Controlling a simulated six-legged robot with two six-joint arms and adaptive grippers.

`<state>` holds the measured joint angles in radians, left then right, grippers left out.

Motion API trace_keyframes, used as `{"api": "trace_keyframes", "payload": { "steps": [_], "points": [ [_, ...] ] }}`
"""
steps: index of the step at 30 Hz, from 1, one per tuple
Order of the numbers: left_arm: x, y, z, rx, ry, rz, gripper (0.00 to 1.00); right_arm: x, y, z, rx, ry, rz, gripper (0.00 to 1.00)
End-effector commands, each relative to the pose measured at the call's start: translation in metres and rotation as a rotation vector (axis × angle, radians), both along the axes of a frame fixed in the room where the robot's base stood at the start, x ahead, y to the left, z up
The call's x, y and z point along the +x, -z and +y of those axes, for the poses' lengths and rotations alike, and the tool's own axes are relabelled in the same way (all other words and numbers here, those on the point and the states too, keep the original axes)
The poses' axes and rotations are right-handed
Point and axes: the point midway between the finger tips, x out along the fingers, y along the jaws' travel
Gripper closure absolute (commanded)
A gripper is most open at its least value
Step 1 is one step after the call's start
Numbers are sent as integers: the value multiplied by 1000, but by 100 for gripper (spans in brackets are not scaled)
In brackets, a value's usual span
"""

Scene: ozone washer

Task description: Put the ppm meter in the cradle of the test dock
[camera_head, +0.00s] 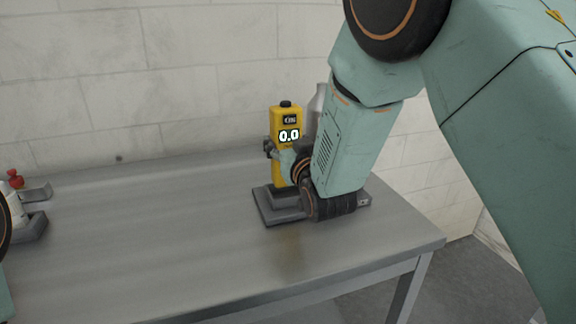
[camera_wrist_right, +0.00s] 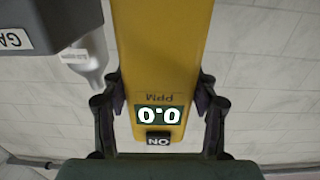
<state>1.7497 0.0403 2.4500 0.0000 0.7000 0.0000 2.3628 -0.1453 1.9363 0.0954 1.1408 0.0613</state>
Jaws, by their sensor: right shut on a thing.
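The yellow ppm meter (camera_head: 284,119) stands upright over the grey test dock (camera_head: 265,207) on the metal table, its display reading 0.0. Its lower end meets the dock's dark raised part in the picture; I cannot tell whether it is fully seated in the cradle. My right gripper (camera_head: 286,151) is shut on the meter, and my forearm hides the dock's right part. In the right wrist view the meter (camera_wrist_right: 160,50) appears upside down, between the two fingers of the right gripper (camera_wrist_right: 160,95). My left gripper is not in view.
A grey bottle-like thing (camera_head: 319,100) stands behind my right arm; a pale bottle (camera_wrist_right: 88,62) and a grey labelled block (camera_wrist_right: 45,25) show in the wrist view. A red-topped item (camera_head: 15,179) and grey holders (camera_head: 37,192) are at the left. The table's middle is clear.

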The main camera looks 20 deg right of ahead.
Motion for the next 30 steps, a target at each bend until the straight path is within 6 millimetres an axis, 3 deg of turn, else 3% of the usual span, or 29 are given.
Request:
{"api": "trace_keyframes", "payload": {
  "steps": [11,25,26,30],
  "points": [
    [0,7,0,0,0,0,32,1,38,-3,1,1,-2,80],
    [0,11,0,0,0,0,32,1,45,-4,1,1,-4,80],
    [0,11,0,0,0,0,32,1,45,-4,1,1,-2,39],
    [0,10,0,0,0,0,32,0,45,-4,1,1,-2,27]
  ]
}}
